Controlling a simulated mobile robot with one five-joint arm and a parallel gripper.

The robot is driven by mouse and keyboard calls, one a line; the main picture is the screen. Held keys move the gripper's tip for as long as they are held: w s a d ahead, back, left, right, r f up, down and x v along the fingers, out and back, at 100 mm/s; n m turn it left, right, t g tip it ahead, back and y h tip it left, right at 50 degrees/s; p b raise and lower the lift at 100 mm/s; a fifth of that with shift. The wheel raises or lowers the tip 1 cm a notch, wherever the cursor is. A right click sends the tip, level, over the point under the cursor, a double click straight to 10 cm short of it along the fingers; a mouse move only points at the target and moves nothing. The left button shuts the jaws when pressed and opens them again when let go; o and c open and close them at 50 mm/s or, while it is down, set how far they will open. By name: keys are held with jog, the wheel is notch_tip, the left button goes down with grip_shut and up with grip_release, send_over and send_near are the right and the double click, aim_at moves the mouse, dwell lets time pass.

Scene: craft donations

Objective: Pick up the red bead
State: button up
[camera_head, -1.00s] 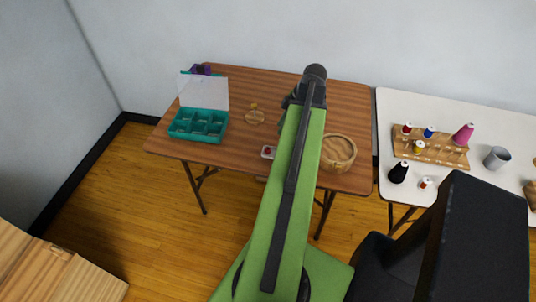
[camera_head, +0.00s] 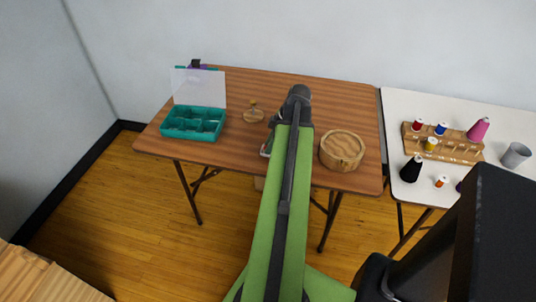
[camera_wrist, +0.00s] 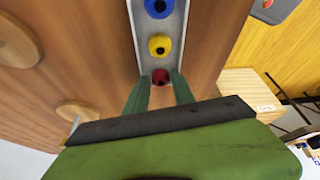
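In the wrist view, the red bead (camera_wrist: 160,77) sits at the near end of a narrow light tray (camera_wrist: 178,28). A yellow bead (camera_wrist: 159,46) and a blue bead (camera_wrist: 157,8) lie in line beyond it. My gripper (camera_wrist: 160,87) is open, with one green finger on each side of the red bead. I cannot tell whether the fingertips touch it. In the head view, my gripper (camera_head: 272,125) is low over the brown table's (camera_head: 235,160) front part. The tray (camera_head: 265,151) is mostly hidden behind my arm there, and the red bead is hidden.
A teal compartment box (camera_head: 193,136) with its clear lid raised stands at the left. A round wooden box (camera_head: 342,150) is right of my arm. A small wooden disc with a knob (camera_head: 253,115) lies behind. A white table (camera_head: 395,125) with thread spools stands right.

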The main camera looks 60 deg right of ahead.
jog(key=shift+s+a+f, duration=0.1)
jog(key=shift+a, duration=0.1)
jog(key=shift+f, duration=0.15)
grip_shut()
jog(key=shift+d+p, duration=0.15)
jog(key=shift+p, duration=0.15)
jog(key=shift+w+r+p, duration=0.2)
jog(key=shift+r+p, duration=0.15)
jog(key=shift+r, duration=0.15)
notch_tip(320, 180, up, 4)
jog(key=p, duration=0.4)
jog(key=s+r+p, duration=0.6)
jog(key=s, duration=0.5)
jog(key=shift+s, duration=0.4)
